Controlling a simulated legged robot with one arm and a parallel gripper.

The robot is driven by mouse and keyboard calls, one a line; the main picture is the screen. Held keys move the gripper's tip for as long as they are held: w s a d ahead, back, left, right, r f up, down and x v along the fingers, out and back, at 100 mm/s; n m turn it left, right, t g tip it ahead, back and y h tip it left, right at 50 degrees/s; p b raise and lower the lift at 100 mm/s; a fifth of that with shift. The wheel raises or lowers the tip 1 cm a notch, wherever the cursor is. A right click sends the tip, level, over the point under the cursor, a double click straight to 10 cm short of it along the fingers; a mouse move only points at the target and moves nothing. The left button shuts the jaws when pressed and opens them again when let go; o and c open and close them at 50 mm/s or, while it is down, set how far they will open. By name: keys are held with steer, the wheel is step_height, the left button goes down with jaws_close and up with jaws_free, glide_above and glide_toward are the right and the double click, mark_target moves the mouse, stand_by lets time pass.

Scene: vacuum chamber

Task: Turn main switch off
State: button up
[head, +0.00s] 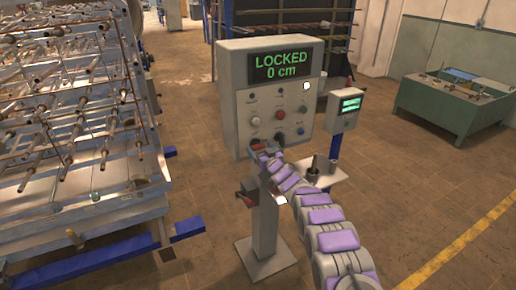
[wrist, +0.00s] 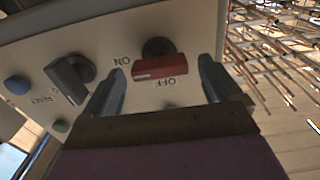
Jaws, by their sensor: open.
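The control box (head: 235,105) stands on a pedestal in the head view; its display (head: 280,66) reads "LOCKED 0 cm". In the wrist view a red switch handle (wrist: 153,67) sits on a dark round base on the box's panel. It lies roughly level, with "ON" printed to its left and "OFF" just below it, both upside down. My gripper (wrist: 162,66) is open, one finger on each side of the red handle; contact is not visible. In the head view my gripper (head: 264,152) is at the box's lower front, and the switch is hard to make out there.
A grey knob (wrist: 68,80) and a blue button (wrist: 17,85) sit left of the switch in the wrist view. A small display unit (head: 344,108) stands right of the box. A large metal rack (head: 75,120) fills the left; open floor lies at right.

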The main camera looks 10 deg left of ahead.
steer(key=shift+x, duration=0.95)
steer(key=shift+w+a+f, duration=0.1)
steer(key=shift+w+a, duration=0.2)
steer(key=shift+w, duration=0.05)
steer(key=shift+c, duration=0.4)
steer(key=c, duration=0.9)
